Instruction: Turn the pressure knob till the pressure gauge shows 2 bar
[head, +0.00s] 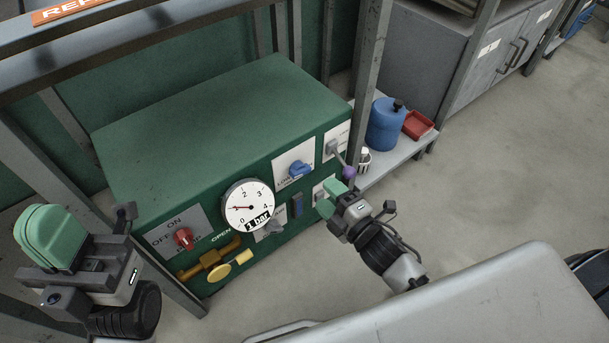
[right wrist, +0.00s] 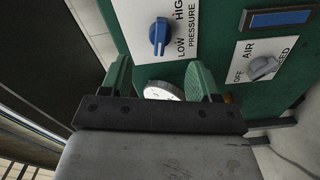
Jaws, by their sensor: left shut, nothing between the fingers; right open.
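The blue pressure knob (head: 299,169) sits on a white LOW/HIGH plate on the front of the green box. It shows clearly in the right wrist view (right wrist: 158,36), with nothing touching it. The round white pressure gauge (head: 248,206) is left of the knob; its needle points left, below the 2, and its label appears to read 1 bar. My right gripper (head: 328,198) is open and empty, right of and below the knob; the gauge partly shows between its fingers (right wrist: 160,78). My left gripper (head: 50,235) is shut and empty, left of the box.
The green box (head: 220,125) also carries a red ON/OFF knob (head: 184,238), a yellow valve handle (head: 215,265), a grey air knob (right wrist: 263,67) and a purple-tipped lever (head: 348,173). A grey post (head: 368,80) stands by its right end. A blue canister (head: 385,125) and red tray (head: 418,125) are beyond.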

